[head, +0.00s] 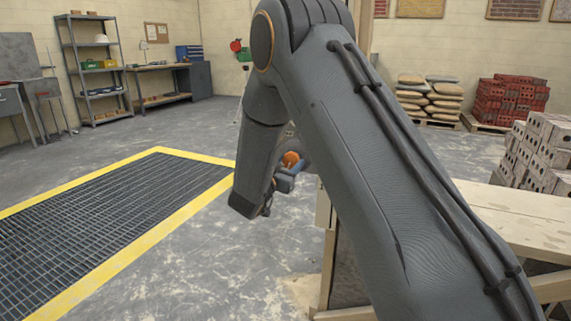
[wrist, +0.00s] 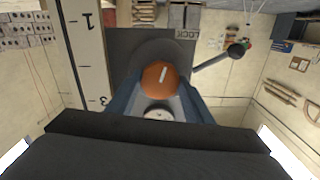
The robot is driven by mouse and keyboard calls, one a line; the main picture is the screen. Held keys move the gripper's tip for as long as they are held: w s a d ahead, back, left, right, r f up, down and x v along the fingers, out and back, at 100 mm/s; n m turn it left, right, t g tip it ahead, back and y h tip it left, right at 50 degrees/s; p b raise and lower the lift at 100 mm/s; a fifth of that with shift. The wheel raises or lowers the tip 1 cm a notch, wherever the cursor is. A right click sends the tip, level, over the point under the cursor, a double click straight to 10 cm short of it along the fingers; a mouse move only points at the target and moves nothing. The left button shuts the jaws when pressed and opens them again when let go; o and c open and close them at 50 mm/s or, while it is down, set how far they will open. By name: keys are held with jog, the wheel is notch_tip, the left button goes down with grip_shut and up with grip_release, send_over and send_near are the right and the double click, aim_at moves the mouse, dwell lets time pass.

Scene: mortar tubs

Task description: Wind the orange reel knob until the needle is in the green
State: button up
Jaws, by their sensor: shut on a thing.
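The orange reel knob (wrist: 160,76) is in the upper middle of the wrist view, with a short white mark across its face, slightly tilted. My gripper (wrist: 160,88) has its blue-grey fingers on both sides of the knob and is shut on it. A small pale round part (wrist: 159,113), perhaps a dial, shows between the fingers below the knob; I cannot make out a needle or a green zone. In the head view the orange knob (head: 291,159) shows small behind my arm, with my gripper (head: 288,172) at it. My arm hides most of the reel.
A lever with a black ball (wrist: 236,50) juts out to the right. A white numbered strip (wrist: 87,60) runs along the left. A wooden bench (head: 520,215) stands at the right.

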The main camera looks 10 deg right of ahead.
jog(key=m, duration=0.5)
jog(key=shift+w+r, duration=0.1)
jog(key=shift+w, duration=0.1)
jog(key=m+b, duration=0.1)
jog(key=m, duration=0.4)
jog(key=shift+b, duration=0.3)
jog(key=shift+m, duration=0.4)
jog(key=o, duration=1)
jog(key=shift+d, duration=0.1)
jog(key=shift+o, duration=0.2)
jog(key=shift+s, duration=0.1)
jog(key=shift+s+a, duration=0.1)
jog(key=shift+a, duration=0.1)
jog(key=v, duration=0.7)
jog(key=shift+s+p, duration=0.2)
jog(key=shift+p, duration=0.1)
